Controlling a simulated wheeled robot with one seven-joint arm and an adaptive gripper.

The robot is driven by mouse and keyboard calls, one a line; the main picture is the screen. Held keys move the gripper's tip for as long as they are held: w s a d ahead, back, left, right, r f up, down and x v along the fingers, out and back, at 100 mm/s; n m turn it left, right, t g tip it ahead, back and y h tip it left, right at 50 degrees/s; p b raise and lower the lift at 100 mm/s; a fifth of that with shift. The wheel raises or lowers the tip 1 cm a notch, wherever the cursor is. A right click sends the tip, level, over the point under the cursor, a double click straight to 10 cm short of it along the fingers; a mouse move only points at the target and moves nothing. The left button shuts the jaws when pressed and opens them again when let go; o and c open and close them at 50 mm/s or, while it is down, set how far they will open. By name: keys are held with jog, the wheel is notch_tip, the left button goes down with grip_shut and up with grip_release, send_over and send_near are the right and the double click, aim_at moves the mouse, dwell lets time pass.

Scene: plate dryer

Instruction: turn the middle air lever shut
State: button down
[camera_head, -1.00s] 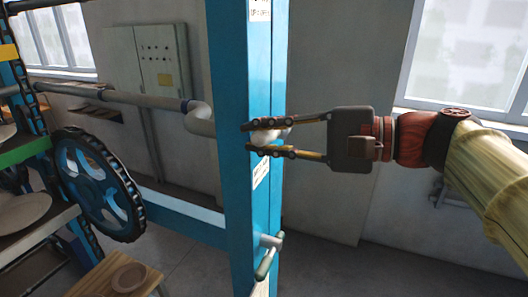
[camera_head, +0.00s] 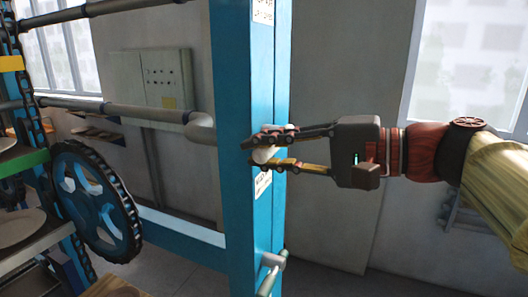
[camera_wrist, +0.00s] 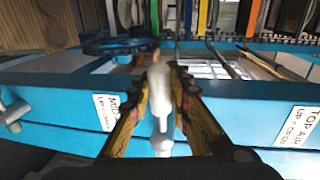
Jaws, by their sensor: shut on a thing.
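The middle air lever (camera_head: 264,155) is a pale grey handle on the blue post (camera_head: 235,120). My gripper (camera_head: 262,149) comes from the right with its jaws closed around it. In the wrist view the lever (camera_wrist: 160,90) lies between the two finger pads (camera_wrist: 162,95), and its exact angle is hard to read. A white label beginning "MID" (camera_wrist: 108,108) is beside it. A lower lever (camera_head: 270,268) is on the same post, below my gripper. A "TOP AIR, UP = OPEN" label (camera_wrist: 298,127) is at the right of the wrist view.
A blue handwheel (camera_head: 97,200) and racks with plates (camera_head: 22,228) stand left of the post. A grey pipe (camera_head: 120,110) runs behind the post. A grey cabinet (camera_head: 150,78) is on the back wall. The space right of the post, below my arm, looks clear.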

jog(key=c, duration=1.6)
grip_release()
jog(key=shift+c, duration=0.2)
jog(key=shift+d, duration=0.15)
jog(key=v, duration=1.1)
jog(key=shift+d, duration=0.35)
jog(key=shift+s, duration=0.1)
